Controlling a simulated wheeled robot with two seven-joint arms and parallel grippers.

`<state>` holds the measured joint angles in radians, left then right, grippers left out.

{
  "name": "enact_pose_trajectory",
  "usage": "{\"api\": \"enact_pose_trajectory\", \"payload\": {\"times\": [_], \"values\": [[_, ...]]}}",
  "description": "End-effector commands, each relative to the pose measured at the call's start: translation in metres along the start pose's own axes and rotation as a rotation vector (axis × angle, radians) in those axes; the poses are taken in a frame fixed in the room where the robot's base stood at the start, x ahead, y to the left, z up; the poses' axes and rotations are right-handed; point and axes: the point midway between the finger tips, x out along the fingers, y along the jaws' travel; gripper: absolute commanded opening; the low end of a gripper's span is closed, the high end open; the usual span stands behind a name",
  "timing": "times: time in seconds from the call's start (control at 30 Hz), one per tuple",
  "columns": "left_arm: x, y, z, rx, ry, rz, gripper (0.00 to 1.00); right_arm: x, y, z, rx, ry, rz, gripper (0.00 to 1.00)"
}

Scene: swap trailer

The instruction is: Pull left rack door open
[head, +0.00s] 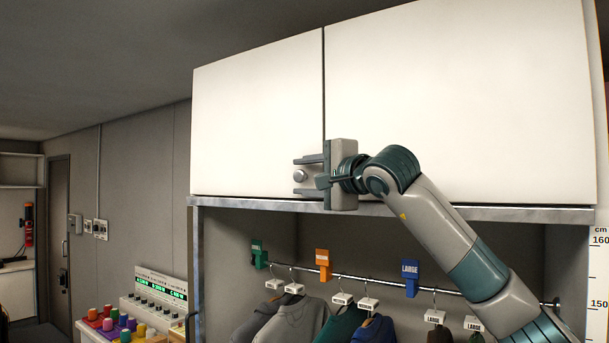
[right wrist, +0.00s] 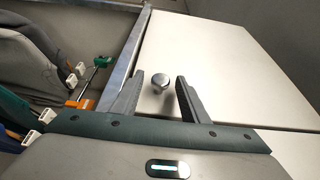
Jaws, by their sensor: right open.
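The left rack door (head: 255,120) is a white panel above the clothes rail and looks shut, flush with the white right door (head: 460,105). A round grey knob (head: 299,175) sits near its lower right corner. My right gripper (head: 308,171) is at the knob, its fingers pointing left, one above and one below it. In the right wrist view the knob (right wrist: 160,81) shows between the two open fingers (right wrist: 158,95), a little beyond the tips, with no finger visibly touching it. The left door also fills much of that view (right wrist: 210,70). My left gripper is not in view.
A metal ledge (head: 400,209) runs just under the doors. Below it, a rail holds hung garments (head: 295,320) and coloured size tags (head: 323,262). A bench with coloured spools (head: 110,320) stands at lower left.

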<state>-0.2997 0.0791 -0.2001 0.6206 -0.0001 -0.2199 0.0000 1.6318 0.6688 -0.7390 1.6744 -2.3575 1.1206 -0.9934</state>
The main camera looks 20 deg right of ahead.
Motion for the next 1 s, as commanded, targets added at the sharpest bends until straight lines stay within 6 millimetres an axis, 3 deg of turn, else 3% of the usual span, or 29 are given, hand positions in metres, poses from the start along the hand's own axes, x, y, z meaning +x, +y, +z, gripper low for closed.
{"api": "enact_pose_trajectory", "payload": {"times": [0.07,0.23,0.67,1.0], "values": [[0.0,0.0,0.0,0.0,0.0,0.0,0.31,0.0,0.0,0.0,0.0,0.0,0.0,0.38],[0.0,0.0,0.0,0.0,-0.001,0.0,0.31,0.0,0.0,0.0,0.0,0.0,0.001,0.0],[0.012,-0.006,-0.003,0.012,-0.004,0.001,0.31,-0.003,0.004,0.013,-0.001,0.021,0.001,0.0],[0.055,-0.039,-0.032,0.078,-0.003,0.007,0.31,-0.015,0.007,0.066,-0.003,0.139,-0.002,0.0]]}}
